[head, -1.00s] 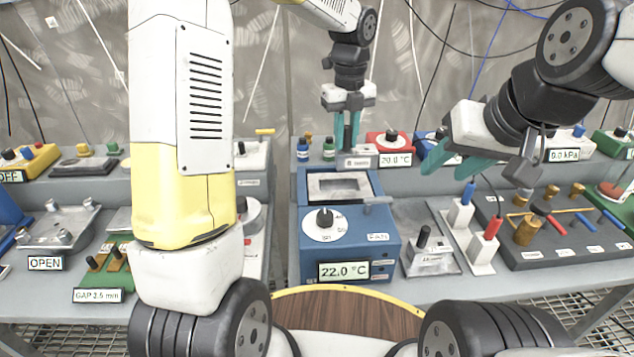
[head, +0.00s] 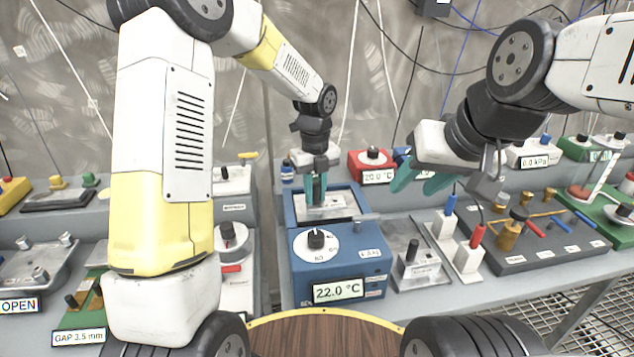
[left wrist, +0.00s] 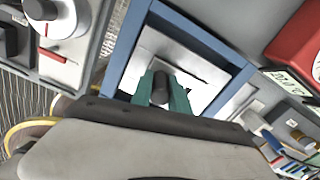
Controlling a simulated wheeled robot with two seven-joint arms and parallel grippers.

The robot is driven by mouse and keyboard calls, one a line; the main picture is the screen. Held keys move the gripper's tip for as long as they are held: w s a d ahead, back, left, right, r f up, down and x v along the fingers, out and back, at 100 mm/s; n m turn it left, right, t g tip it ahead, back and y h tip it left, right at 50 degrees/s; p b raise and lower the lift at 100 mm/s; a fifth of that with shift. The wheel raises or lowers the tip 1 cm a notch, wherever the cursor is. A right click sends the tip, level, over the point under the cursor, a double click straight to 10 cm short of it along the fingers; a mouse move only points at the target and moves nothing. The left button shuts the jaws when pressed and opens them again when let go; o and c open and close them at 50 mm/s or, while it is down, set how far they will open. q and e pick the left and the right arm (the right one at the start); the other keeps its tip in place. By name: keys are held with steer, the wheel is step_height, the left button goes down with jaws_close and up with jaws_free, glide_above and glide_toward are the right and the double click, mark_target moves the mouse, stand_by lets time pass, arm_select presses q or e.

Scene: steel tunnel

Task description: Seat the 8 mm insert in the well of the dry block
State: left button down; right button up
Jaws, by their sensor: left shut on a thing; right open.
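The blue dry block (head: 340,262) stands mid-bench, its display reading 22.0 °C and its rectangular well open on top. My left gripper (head: 316,192) is shut on the dark knob (left wrist: 160,88) of the silver insert (head: 330,202), directly over the well. The insert lies within the blue rim (left wrist: 128,62) as seen in the left wrist view; how deep it sits cannot be told. The fingers hide part of it. My right gripper (head: 424,182) is open and empty, in the air to the right of the dry block.
A metal piece with a black knob (head: 412,262) stands on a plate right of the dry block. Beyond it are white blocks with blue and red tops (head: 468,250) and a grey fittings panel (head: 540,238). A red unit (head: 372,165) stands behind.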

arm_select(q)
steer(key=c, duration=1.3)
jaws_free()
steer(key=shift+f, duration=0.1)
steer(key=shift+o, duration=0.2)
